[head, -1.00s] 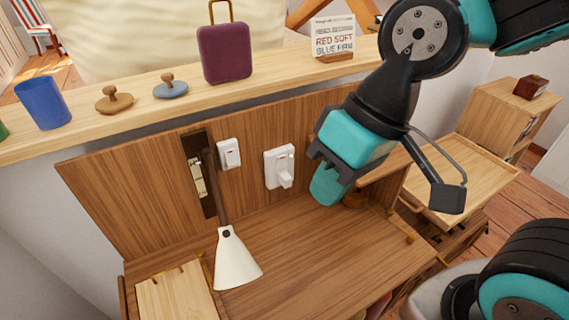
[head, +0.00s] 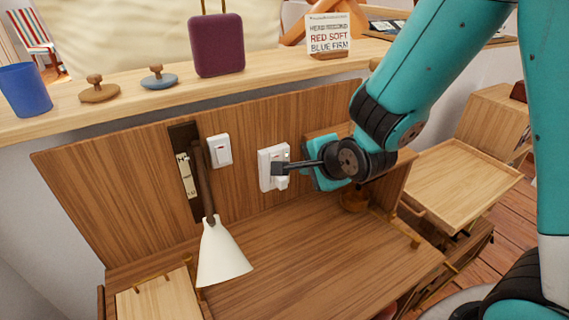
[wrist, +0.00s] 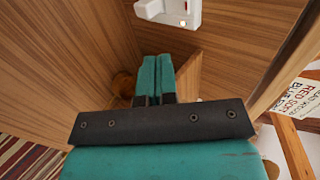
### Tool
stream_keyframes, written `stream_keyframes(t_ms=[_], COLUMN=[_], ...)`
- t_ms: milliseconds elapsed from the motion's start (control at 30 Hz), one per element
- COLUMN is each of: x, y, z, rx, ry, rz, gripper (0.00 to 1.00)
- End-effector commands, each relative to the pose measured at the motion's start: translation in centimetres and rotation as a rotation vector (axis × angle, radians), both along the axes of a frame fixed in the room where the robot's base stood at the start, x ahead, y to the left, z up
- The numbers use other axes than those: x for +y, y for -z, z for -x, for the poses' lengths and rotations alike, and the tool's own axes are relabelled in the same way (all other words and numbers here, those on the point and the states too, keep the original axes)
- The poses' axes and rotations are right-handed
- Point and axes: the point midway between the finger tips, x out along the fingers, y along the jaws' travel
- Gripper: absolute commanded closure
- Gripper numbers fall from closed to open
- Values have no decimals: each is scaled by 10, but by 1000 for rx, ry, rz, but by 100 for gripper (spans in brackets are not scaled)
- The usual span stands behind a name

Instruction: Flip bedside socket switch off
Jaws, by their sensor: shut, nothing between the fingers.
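The white bedside socket (head: 265,180) is on the upright wooden panel, with a white plug-like block on its front. A dark bracket on my arm covers part of it in the head view. In the wrist view the socket (wrist: 154,9) is cut by the top edge and shows a small reddish mark on its lower part. The position of its switch is too small to tell. My gripper (wrist: 157,60) is shut and empty, its teal fingers together. It is apart from the socket, which appears beyond the fingertips. In the head view my gripper is beside the socket, to its right, fingertips unclear.
A white wall switch (head: 220,151) is left of the socket. A lamp with a white cone shade (head: 222,255) hangs in front of the panel. The ledge (head: 120,112) above carries a purple case (head: 218,45), knobs and a text card (head: 328,36). The wooden desktop (head: 320,235) is mostly clear.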

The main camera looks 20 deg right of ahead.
Motion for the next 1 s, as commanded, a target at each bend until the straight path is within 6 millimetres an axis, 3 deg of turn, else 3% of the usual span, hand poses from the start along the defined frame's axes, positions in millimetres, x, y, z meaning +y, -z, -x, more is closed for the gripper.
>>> stream_keyframes(t_ms=[300,467,867,1000], x=[-1,1,15,20], y=[1,12,65,58], z=[-1,-14,-77,-99], rx=[2,4,4,0], ry=[3,2,-1,-1], rz=[0,0,0,-1], gripper=[100,100,100,100])
